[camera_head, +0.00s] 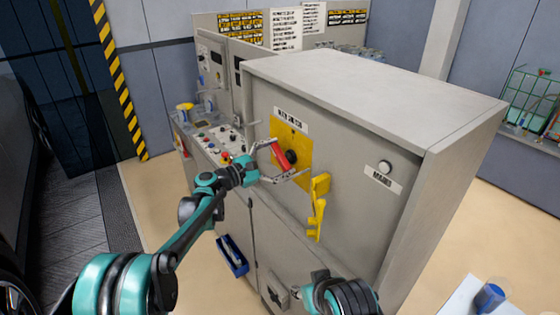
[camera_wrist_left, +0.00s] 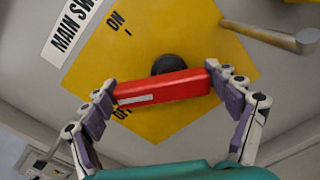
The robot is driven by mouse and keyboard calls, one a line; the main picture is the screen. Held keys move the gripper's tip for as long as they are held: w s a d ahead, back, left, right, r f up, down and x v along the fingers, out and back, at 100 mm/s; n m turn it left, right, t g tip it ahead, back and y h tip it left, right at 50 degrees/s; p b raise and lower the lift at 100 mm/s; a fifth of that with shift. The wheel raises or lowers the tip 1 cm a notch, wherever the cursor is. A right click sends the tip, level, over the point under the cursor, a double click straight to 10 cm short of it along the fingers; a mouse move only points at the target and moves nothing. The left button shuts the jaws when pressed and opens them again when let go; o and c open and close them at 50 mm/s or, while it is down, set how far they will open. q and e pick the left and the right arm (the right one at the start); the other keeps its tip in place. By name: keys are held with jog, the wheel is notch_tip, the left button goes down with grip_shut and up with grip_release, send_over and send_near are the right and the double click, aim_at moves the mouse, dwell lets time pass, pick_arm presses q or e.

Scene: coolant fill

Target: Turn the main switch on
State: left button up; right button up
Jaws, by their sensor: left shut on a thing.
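The main switch is a red bar handle (camera_head: 281,156) on a black hub in front of a yellow plate (camera_head: 303,143) on the grey cabinet face. In the left wrist view the red handle (camera_wrist_left: 165,88) lies across the yellow plate (camera_wrist_left: 190,30), its left end close to the OFF mark (camera_wrist_left: 122,112), which it partly covers. The ON mark (camera_wrist_left: 116,20) is at the upper left. My left gripper (camera_wrist_left: 162,90) has its fingers at both ends of the handle and is shut on it. My right arm shows at the bottom of the head view; its fingers cannot be made out.
A control panel (camera_head: 215,140) with coloured buttons is at the left. A blue bin (camera_head: 232,258) hangs low on the cabinet.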

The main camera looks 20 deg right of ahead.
pick_arm(q)
jog(key=m, duration=0.2)
jog(key=m+b, duration=0.1)
jog(key=m, duration=0.2)
jog(key=shift+s+d+m+b, duration=0.1)
jog(key=shift+s+m+b, duration=0.2)
jog(key=m, duration=0.3)
jog(key=m+b, duration=0.1)
jog(key=m, duration=0.1)
jog(key=shift+s+d+m, duration=0.1)
jog(key=shift+s+m, duration=0.2)
jog(key=o, duration=1)
jog(key=shift+c, duration=0.2)
jog(key=v, duration=1.2)
